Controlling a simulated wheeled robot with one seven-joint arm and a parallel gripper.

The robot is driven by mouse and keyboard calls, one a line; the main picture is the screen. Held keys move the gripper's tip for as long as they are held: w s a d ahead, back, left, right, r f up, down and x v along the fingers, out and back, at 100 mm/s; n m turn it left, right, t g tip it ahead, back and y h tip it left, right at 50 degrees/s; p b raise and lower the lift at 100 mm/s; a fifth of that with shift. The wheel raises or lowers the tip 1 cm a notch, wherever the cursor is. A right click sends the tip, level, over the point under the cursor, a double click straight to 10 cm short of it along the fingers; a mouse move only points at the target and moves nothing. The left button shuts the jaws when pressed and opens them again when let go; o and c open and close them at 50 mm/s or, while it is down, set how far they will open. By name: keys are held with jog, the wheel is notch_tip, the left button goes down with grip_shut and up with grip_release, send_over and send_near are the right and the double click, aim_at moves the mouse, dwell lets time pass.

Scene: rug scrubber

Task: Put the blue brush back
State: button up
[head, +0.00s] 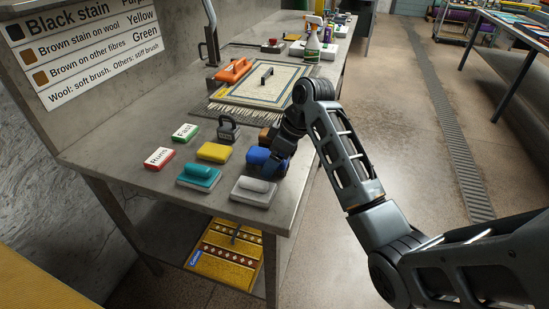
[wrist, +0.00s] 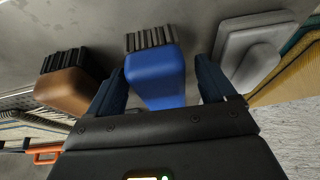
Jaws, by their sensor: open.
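The blue brush (head: 259,155) lies on the workbench among the other brushes, partly hidden by my gripper in the head view. In the wrist view the blue brush (wrist: 155,78) has a blue body and dark bristles, and it sits between the two fingers. My gripper (wrist: 160,88) is open around it, with a gap showing on the right side and the left finger close to the body. In the head view my gripper (head: 278,166) is down at the bench's front edge over the brush.
A brown brush (wrist: 72,85) is left of the gripper and a grey one (wrist: 252,50) right of it. Teal (head: 199,175) and yellow (head: 214,152) blocks lie nearby. A patterned rug (head: 262,86) with an orange tool (head: 233,70) lies farther back. A wall chart (head: 85,40) names stains and brushes.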

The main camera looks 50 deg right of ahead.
jog(key=p+v, duration=0.4)
jog(key=v, duration=0.8)
jog(key=shift+p, duration=0.3)
